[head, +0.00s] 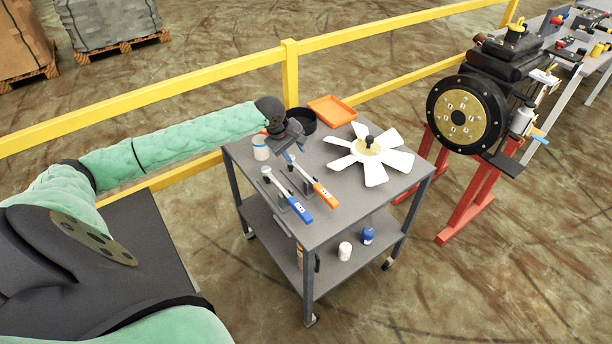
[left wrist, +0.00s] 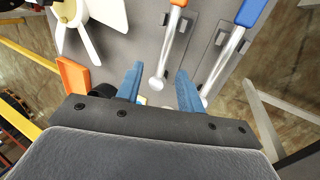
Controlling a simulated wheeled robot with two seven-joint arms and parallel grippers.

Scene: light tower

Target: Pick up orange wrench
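The orange wrench (head: 324,192) lies in a dark holder on the top of the grey cart, its orange handle toward the cart's front edge. My left gripper (head: 289,153) hangs over the cart top near the silver head end of this wrench. In the left wrist view, its two blue fingers (left wrist: 160,88) are spread apart. The silver shaft of the orange wrench (left wrist: 170,52) runs down toward the gap, with its round head between the fingers in the picture. I see no contact. A similar blue wrench (head: 300,208) lies to the left. My right gripper is out of view.
The cart top (head: 345,212) also holds a white fan (head: 371,153), an orange tray (head: 332,111), a black round container (head: 302,121) and a white jar (head: 260,147). A yellow railing (head: 290,75) runs behind. An engine on red stands (head: 470,190) is at right.

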